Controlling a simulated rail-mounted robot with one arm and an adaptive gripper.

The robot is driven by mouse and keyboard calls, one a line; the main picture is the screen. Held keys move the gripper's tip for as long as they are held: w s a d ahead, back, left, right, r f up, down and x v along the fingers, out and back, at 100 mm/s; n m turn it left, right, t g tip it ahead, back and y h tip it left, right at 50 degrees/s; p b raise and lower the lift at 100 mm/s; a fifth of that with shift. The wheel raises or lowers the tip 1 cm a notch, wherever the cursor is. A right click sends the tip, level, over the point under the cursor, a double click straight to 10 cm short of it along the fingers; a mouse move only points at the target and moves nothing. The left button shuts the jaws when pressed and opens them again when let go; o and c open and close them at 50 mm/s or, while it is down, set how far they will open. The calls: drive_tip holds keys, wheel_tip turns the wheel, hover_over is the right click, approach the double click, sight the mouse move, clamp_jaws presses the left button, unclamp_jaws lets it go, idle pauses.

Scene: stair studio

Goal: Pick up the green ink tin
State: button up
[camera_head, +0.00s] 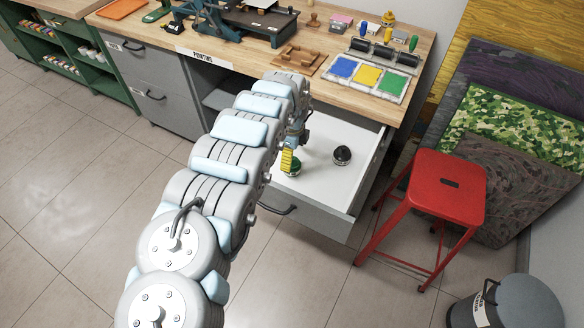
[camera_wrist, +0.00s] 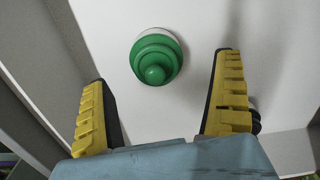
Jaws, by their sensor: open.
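The green ink tin (camera_wrist: 156,59) is round and stepped, with a small knob on top and a pale rim below. It stands on the white floor of the open drawer (camera_head: 318,180). In the head view the green tin (camera_head: 291,168) shows low beside my gripper's yellow finger, partly hidden by it. My gripper (camera_wrist: 162,110) is open and empty, its two yellow ridged fingers spread wide. In the wrist view the tin lies beyond the fingertips, between their lines and a little left of centre. I cannot tell the exact height of the fingers over it.
A black tin (camera_head: 342,155) stands in the drawer right of the green one. Drawer walls and front (camera_head: 310,217) surround them. The workbench (camera_head: 330,50) with ink pads (camera_head: 370,77) overhangs behind. A red stool (camera_head: 446,186) stands close at the drawer's right.

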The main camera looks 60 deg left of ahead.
drive_tip(key=shift+s+d+f+b, duration=0.1)
drive_tip(key=shift+f+b, duration=0.25)
drive_tip(key=shift+f, duration=0.95)
drive_tip(key=shift+s+d+f+b, duration=0.1)
drive_tip(key=shift+f+b, duration=0.25)
drive_tip(key=shift+f, duration=0.95)
drive_tip(key=shift+a, duration=0.1)
drive_tip(key=c, duration=1.3)
